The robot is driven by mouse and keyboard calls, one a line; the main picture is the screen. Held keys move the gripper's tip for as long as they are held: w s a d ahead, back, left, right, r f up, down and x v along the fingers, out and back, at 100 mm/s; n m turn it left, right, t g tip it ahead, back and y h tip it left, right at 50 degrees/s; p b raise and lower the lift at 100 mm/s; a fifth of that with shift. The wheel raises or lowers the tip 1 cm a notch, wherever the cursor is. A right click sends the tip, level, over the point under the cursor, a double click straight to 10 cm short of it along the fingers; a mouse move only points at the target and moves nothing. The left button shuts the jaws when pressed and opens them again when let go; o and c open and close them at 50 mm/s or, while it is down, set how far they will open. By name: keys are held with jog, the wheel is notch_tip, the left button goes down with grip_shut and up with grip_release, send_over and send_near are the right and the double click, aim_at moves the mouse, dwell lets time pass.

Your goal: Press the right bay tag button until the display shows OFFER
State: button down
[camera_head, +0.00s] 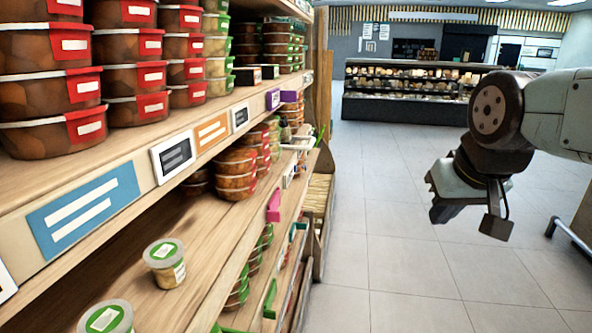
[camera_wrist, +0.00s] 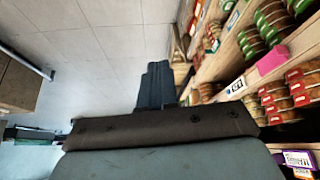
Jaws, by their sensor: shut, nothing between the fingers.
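Two white-framed tags with dark faces sit on the upper shelf edge in the head view: a nearer one (camera_head: 172,157) and a farther one (camera_head: 240,117). Their text is too small to read, and I cannot make out a button on either. I cannot tell which is the right bay tag. The wrist view shows a white tag with dark characters (camera_wrist: 236,87) on a shelf edge, also unreadable. My gripper (camera_head: 441,197) hangs over the aisle, right of the shelves and apart from them. In the wrist view its fingers (camera_wrist: 157,84) are together and empty.
Blue (camera_head: 85,208), orange (camera_head: 212,131) and pink (camera_head: 274,205) labels line the shelf edges. Red-labelled tubs (camera_head: 45,95) and small green-lidded cups (camera_head: 165,263) stand on the shelves. The tiled aisle is clear up to a chilled counter (camera_head: 415,92) at the back.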

aim_at(295, 169)
jog(key=w+d+n+t, duration=0.1)
jog(key=w+n+t, duration=0.35)
jog(key=w, duration=2.05)
jog(key=w+a+f+n+t+y, duration=0.1)
jog(key=w+a+f+n+y, duration=0.7)
jog(key=w+a+f, duration=0.3)
jog(key=w, duration=0.4)
jog(key=shift+a+f+t+y, duration=0.3)
jog(key=shift+a+f+t, duration=0.05)
jog(key=shift+a+f, duration=0.05)
jog(key=w+a, duration=0.1)
jog(key=a, duration=0.7)
jog(key=shift+w+a, duration=0.3)
jog(key=shift+w, duration=0.05)
jog(key=shift+w+a+r, duration=0.1)
jog(key=shift+a, duration=0.3)
